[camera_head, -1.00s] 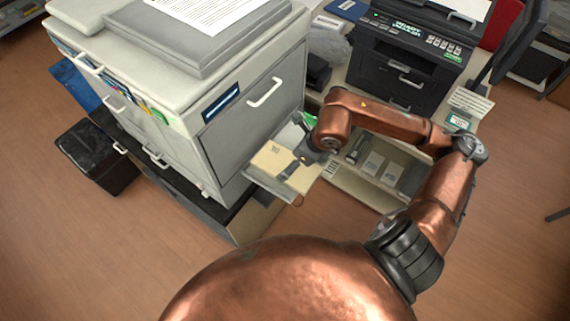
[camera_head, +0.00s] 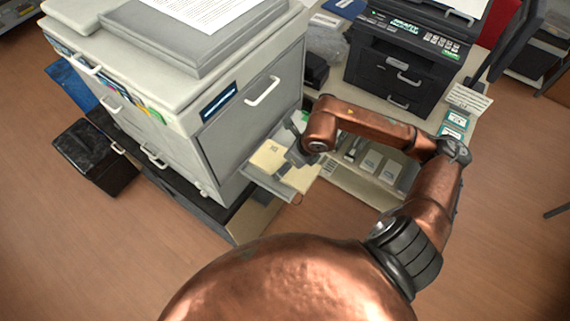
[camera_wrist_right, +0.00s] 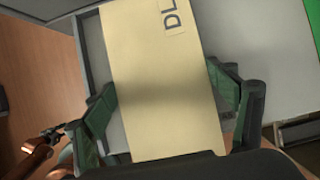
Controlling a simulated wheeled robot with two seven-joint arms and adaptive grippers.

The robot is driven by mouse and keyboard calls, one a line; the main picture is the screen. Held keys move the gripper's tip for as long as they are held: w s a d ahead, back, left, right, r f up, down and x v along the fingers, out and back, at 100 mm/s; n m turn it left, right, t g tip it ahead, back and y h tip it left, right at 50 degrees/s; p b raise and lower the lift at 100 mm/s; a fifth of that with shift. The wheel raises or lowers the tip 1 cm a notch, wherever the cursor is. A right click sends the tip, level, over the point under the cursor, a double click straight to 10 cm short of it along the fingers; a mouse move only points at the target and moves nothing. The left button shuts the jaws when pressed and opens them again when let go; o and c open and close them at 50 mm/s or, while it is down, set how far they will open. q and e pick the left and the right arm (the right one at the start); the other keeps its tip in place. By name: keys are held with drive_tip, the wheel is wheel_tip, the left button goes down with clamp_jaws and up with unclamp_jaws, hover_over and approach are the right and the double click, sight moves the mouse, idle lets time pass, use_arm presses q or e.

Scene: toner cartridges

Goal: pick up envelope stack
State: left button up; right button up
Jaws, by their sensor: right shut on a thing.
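The envelope stack (camera_head: 268,158) is a pale cream, flat stack at the open, light grey tray (camera_head: 262,181) on the printer's front. In the right wrist view the stack (camera_wrist_right: 165,60) fills the middle, with the letters "DL" near its top. My right gripper (camera_head: 297,158) is at the stack's right part in the head view. In the wrist view my right gripper (camera_wrist_right: 163,105) has a finger along each long side of the stack and is shut on it. A small copper arm part with a dark tip shows at the wrist view's lower left; its jaws are unclear.
The large grey printer (camera_head: 240,110) rises just behind and left of the tray. A black printer (camera_head: 405,65) stands on the desk at the back. A low shelf with several small boxes (camera_head: 371,161) lies right of the tray. Open floor (camera_head: 330,220) is in front.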

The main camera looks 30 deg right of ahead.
drive_tip(key=c, duration=0.5)
drive_tip(key=shift+r, duration=0.1)
drive_tip(key=shift+c, duration=0.2)
